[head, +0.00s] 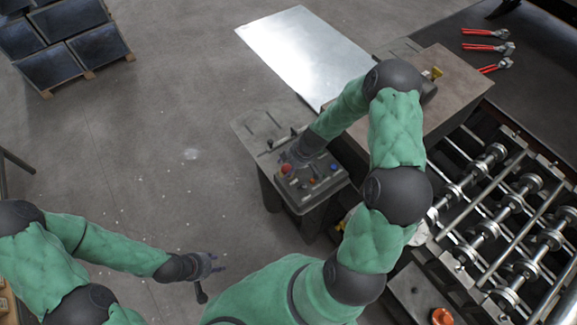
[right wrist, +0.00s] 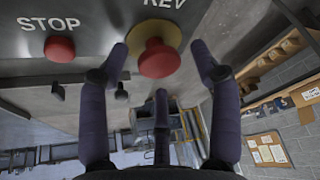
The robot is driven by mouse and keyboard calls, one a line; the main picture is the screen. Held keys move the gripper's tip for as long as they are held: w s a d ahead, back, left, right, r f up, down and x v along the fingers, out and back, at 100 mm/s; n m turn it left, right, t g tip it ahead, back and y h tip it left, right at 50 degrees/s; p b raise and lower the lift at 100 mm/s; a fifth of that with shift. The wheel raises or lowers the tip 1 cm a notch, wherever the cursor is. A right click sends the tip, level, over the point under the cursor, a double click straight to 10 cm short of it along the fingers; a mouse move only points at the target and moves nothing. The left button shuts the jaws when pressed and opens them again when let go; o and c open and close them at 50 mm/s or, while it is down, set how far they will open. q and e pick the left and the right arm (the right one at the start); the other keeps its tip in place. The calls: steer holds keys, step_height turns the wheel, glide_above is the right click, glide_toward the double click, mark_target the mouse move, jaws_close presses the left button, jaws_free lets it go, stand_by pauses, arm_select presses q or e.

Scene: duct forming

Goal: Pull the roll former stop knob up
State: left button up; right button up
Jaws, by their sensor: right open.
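In the right wrist view a red mushroom knob (right wrist: 158,58) with a yellow ring sits on a grey panel below the letters "REV". A second red button (right wrist: 59,48), below the word "STOP", is to its left. My right gripper (right wrist: 160,58) is open, with fingers on either side of the ringed knob and not closed on it. In the head view a red knob (head: 286,168) shows on the control box (head: 318,190), with my right gripper just above it. My left gripper (head: 214,265) is low and far from the box, its fingers apart and empty.
A sheet of metal (head: 305,50) lies behind the box. Roll former rollers (head: 490,235) stand at the right. Red-handled tools (head: 485,47) lie on a dark surface at top right. The floor left of the box is clear.

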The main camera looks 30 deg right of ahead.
jaws_close()
steer(key=shift+r+b, duration=0.45)
steer(key=shift+r, duration=0.2)
steer(key=shift+d, duration=0.1)
steer(key=shift+c, duration=1.1)
jaws_free()
steer(key=shift+r, duration=0.1)
steer(key=shift+o, duration=1.1)
